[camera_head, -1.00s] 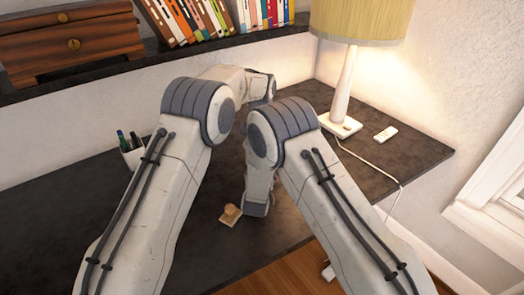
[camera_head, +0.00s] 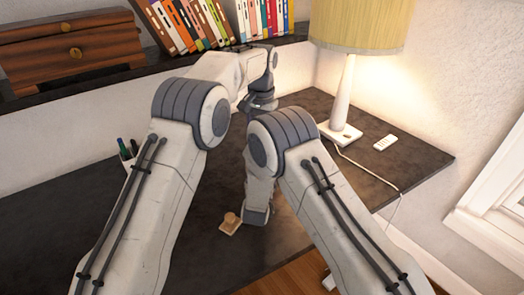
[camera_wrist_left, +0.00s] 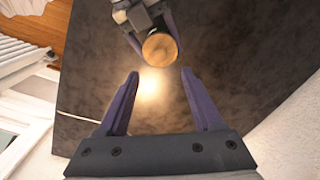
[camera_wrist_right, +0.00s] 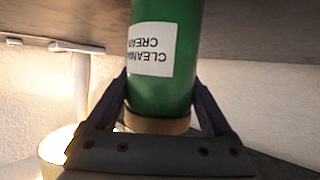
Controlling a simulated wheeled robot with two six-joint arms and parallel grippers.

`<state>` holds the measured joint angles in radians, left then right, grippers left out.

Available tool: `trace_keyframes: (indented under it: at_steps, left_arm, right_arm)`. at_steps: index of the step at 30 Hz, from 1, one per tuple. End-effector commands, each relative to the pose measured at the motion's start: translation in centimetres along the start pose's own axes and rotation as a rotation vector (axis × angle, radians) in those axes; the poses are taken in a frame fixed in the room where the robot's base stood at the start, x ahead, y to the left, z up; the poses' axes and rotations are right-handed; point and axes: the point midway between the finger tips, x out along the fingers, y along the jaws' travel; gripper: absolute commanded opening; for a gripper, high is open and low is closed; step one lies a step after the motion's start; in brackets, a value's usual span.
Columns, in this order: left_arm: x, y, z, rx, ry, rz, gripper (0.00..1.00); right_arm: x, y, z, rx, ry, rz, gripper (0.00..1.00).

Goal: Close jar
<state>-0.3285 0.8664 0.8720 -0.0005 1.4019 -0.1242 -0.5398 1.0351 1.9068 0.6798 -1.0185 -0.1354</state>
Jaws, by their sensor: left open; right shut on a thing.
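A green jar labelled "CLEANING CREAM" (camera_wrist_right: 158,60) stands between the fingers of my right gripper (camera_wrist_right: 160,100), which is shut on it near its tan wooden end (camera_wrist_right: 158,122). The label appears upside down in the right wrist view. The left wrist view shows that round wooden end (camera_wrist_left: 160,49) face-on; I cannot tell whether it is a lid.
A lamp (camera_head: 345,105), a white remote (camera_head: 386,139) and a pen holder (camera_head: 128,152) stand around. Books (camera_head: 190,22) line the shelf behind.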

Motion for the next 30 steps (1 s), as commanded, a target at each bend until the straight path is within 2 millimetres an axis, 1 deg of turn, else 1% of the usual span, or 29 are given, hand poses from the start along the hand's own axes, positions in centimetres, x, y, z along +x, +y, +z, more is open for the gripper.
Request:
trace_keyframes:
  at_steps: [1,3,6,16,17,18,26,29,30]
  left_arm:
    - [-0.8,0.0,-0.1,0.0,0.004,0.0,0.67]
    - [-1.6,0.0,-0.1,0.0,0.002,0.0,0.67]
    - [-2.4,0.0,-0.1,0.0,0.001,0.0,0.67]
    - [-2.6,0.0,0.0,0.0,-0.002,0.0,0.67]
    - [-2.6,0.0,0.0,0.0,-0.002,0.0,0.67]
    - [-2.6,0.0,0.0,0.0,-0.002,0.0,0.67]
    - [-2.5,0.0,0.0,0.0,-0.001,0.0,0.67]
    - [-2.3,0.0,0.0,0.0,-0.001,0.0,0.67]
    - [-2.1,0.0,0.0,0.0,-0.001,0.0,0.67]
  right_arm:
    - [0.0,0.0,-0.1,0.001,0.002,0.0,0.0]
    - [0.0,0.0,-0.1,0.001,0.002,0.0,0.0]
    - [0.0,0.0,-0.1,0.001,0.002,0.0,0.0]
    - [0.0,0.0,-0.1,0.001,0.002,0.0,0.0]
    - [0.0,0.0,-0.1,0.001,0.002,0.0,0.96]
    - [0.0,0.0,-0.1,0.001,0.002,0.0,1.0]
    - [-0.2,-0.1,0.0,0.0,0.001,-0.001,1.0]
    - [-1.2,-0.1,0.0,0.0,0.001,-0.003,1.0]
    - [-1.8,-0.1,0.0,0.0,0.001,-0.003,1.0]
